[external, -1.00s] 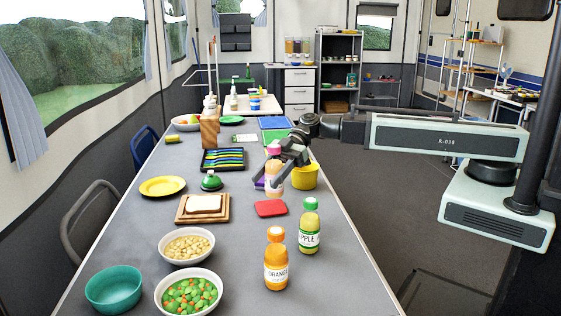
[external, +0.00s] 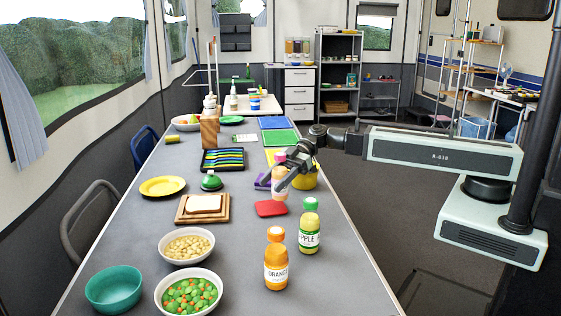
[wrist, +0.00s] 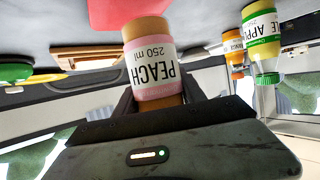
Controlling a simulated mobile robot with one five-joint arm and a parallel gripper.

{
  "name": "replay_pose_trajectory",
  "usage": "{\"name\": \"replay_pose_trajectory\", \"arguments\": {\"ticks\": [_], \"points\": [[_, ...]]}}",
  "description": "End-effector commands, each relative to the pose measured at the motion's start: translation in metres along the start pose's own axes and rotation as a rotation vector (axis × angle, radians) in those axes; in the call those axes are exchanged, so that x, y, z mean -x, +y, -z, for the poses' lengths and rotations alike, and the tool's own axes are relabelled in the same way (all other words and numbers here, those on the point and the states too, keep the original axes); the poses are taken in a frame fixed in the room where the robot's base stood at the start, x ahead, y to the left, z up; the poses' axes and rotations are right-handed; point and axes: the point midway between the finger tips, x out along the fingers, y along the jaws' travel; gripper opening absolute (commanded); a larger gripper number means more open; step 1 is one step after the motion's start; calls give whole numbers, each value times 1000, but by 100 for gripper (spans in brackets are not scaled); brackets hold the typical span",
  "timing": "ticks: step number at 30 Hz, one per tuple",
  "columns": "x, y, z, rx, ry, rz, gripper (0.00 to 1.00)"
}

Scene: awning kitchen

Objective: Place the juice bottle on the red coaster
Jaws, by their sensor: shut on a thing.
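A peach juice bottle with a pink cap (external: 279,190) is held in my gripper (external: 283,180), just behind the red coaster (external: 271,208) on the table. In the wrist view the bottle's label reads PEACH 250 ml (wrist: 150,68), and my gripper's dark fingers (wrist: 158,102) are on either side of it. The red coaster (wrist: 125,12) shows at the top of the wrist view, beyond the bottle's base, with nothing seen on it. Whether the bottle's base touches the table is unclear. An orange juice bottle (external: 276,262) and an apple juice bottle (external: 309,230) stand in front.
A yellow container (external: 307,178) is behind my gripper at the right edge, and a purple item (external: 262,181) is left of the bottle. Bowls (external: 187,245) stand front left. Bare table surrounds the coaster's front.

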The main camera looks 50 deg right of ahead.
Motion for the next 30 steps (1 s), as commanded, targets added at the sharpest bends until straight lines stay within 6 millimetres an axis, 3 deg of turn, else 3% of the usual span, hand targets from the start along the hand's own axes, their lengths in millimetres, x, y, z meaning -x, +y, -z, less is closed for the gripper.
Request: {"name": "replay_pose_trajectory", "arguments": {"ticks": [1,3,15,16,18,30], "points": [[-7,0,-17,0,1,0,0],[-12,0,-27,0,1,0,0],[-12,0,-29,0,1,0,0],[-12,0,-28,0,0,0,53],[-12,0,-28,0,0,0,69],[-4,0,-22,-1,0,-1,69]]}}
